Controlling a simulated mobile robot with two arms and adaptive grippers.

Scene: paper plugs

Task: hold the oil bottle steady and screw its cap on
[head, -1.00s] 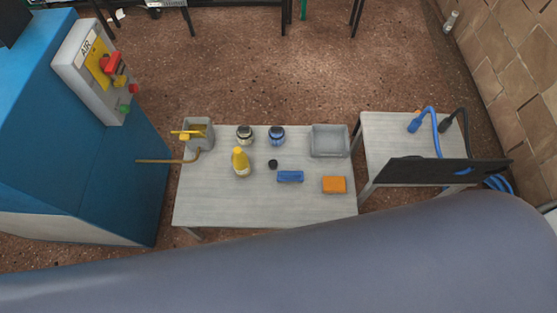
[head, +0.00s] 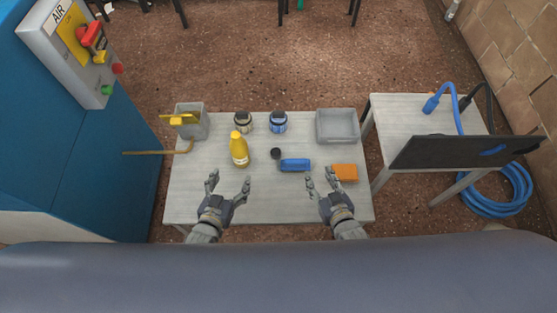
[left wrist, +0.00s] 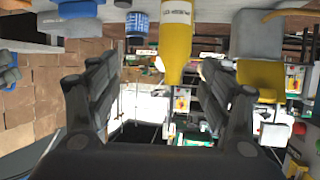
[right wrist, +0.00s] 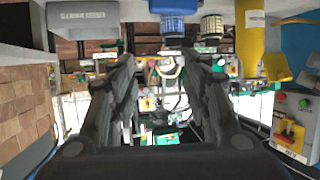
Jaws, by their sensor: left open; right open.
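The yellow oil bottle (head: 240,152) stands upright on the table, left of centre, with a pale label. It also shows upside down in the left wrist view (left wrist: 176,42) and in the right wrist view (right wrist: 250,52). A small black round piece (head: 275,153), which looks like the cap, lies on the table right of the bottle. My left gripper (head: 229,182) is open and empty, in front of the bottle and apart from it. My right gripper (head: 321,181) is open and empty, near the blue block and the orange block, right of the cap.
A blue block (head: 295,165) and an orange block (head: 345,172) lie on the table. Two jars, one dark (head: 244,123) and one blue (head: 278,123), stand behind. A grey tray (head: 338,127) is back right.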

